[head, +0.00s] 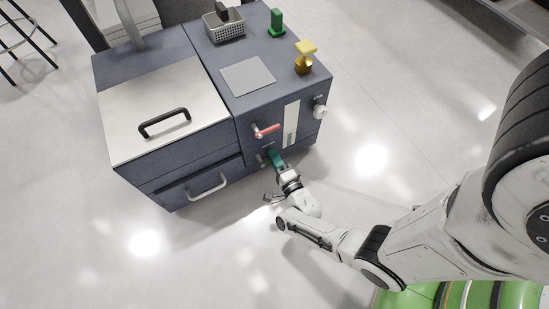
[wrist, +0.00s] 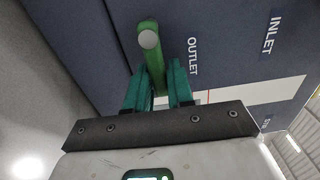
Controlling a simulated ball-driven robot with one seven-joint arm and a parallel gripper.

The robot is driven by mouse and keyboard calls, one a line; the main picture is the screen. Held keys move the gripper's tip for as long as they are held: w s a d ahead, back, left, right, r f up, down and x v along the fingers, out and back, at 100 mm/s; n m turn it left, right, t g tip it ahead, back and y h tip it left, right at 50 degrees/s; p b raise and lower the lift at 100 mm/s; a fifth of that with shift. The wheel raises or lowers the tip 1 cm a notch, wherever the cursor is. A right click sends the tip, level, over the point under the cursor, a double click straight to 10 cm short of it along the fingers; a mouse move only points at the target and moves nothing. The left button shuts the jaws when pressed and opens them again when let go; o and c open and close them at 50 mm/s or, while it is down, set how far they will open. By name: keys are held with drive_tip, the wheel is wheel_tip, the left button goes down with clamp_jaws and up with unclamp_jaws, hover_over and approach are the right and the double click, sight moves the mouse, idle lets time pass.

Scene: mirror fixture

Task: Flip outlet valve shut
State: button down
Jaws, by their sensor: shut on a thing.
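The outlet valve lever (wrist: 151,42) is green with a pale round end. In the wrist view it stands beside the OUTLET label on the dark blue cabinet front (wrist: 215,25). My gripper (wrist: 160,78) has teal fingers, one on each side of the lever's lower part, shut on it. In the head view my gripper (head: 273,157) is at the lower front of the cabinet (head: 215,150), below a red lever (head: 266,130). There the green lever is mostly hidden by my fingers.
The INLET label (wrist: 273,35) is right of OUTLET in the wrist view. A white knob (head: 320,112) and a pale vertical strip (head: 291,124) are on the front. A drawer handle (head: 208,186) sticks out at left. The floor in front is clear.

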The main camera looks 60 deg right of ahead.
drive_tip(key=shift+f, duration=0.15)
drive_tip(key=c, duration=1.1)
unclamp_jaws()
drive_tip(key=p+v, duration=0.2)
drive_tip(key=v, duration=0.9)
drive_tip(key=shift+w, duration=0.1)
